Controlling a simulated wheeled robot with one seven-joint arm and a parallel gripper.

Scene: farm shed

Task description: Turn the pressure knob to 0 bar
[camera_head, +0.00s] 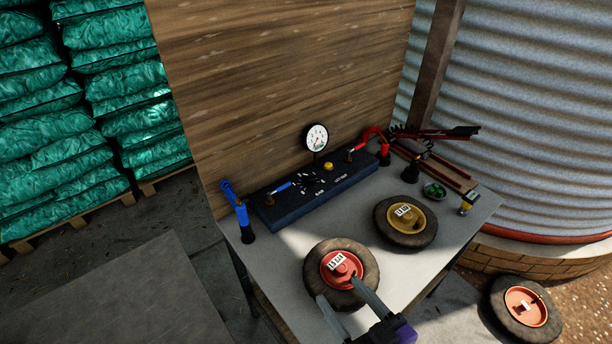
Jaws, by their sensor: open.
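A long dark blue control panel (345,182) lies along the back of the table. A dark knob (311,178) with white marks around it appears to sit in the middle of the panel; which mark it points to is too small to read. A round white pressure gauge (316,138) stands behind the panel; its reading is not clear. A small yellow knob or button (328,166) is at the panel's back edge. My gripper (337,288) is open and empty, over the red-hubbed wheel at the front of the table, well in front of the panel.
A red-hubbed wheel (369,261) and a yellow-hubbed wheel (428,236) lie on the table (468,208). A blue-handled tool (241,214) stands at the left; a red hose fitting (371,132) is at the right. Another wheel (550,330) lies lower right.

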